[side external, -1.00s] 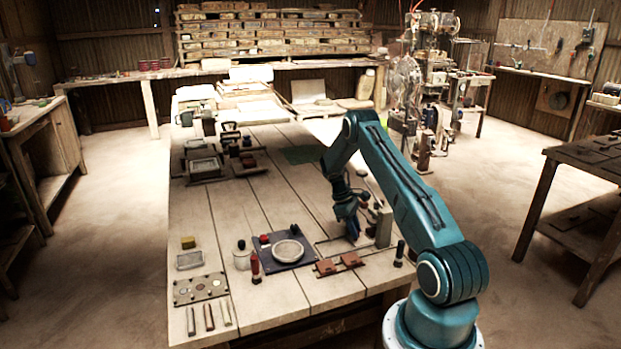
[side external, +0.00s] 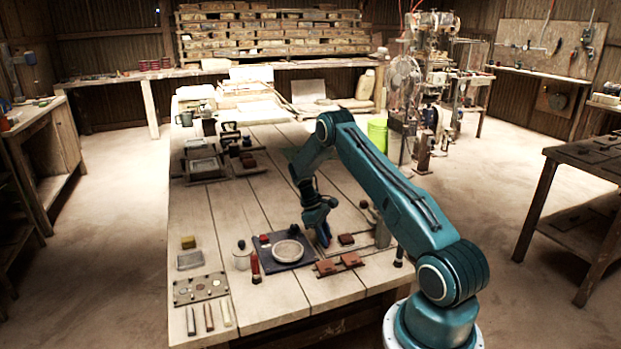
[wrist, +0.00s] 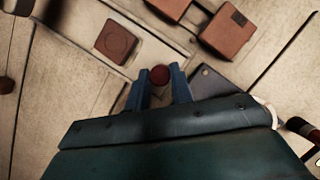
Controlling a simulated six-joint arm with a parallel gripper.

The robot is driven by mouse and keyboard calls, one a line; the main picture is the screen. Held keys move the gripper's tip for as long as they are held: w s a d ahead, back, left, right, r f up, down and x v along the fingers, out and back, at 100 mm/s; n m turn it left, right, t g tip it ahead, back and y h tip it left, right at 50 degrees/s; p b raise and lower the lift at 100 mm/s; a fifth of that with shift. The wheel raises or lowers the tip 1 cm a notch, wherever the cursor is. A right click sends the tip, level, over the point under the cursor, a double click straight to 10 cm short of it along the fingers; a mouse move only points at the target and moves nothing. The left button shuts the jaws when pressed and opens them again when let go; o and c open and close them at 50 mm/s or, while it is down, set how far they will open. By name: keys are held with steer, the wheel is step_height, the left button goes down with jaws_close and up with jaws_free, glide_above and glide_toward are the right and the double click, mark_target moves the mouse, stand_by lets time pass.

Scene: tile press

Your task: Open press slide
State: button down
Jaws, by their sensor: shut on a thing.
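My gripper (side external: 324,240) is low over the table in the side view. In the wrist view its two blue fingers (wrist: 160,82) are shut on a round dark-red knob (wrist: 160,74), the slide's handle. A brown square tile (wrist: 117,42) with a round mark lies on the slide's pale track, ahead of the fingers; it also shows in the side view (side external: 346,239), between my gripper and the press. The press (side external: 383,234) is a pale upright block at the table's right edge. The tile lies clear of the block. The knob is hidden in the side view.
Two brown tiles (side external: 340,263) lie on a rack at the front of the slide. A dark blue board (side external: 296,262) with a round pale dish is just left of my gripper. A red-topped stamp (side external: 255,268) stands further left. Bare planks lie behind my gripper.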

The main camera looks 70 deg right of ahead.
steer(key=c, duration=1.2)
jaws_free()
steer(key=shift+r, duration=0.1)
steer(key=v, duration=1.3)
steer(key=shift+r, duration=0.3)
steer(key=shift+w+r, duration=0.1)
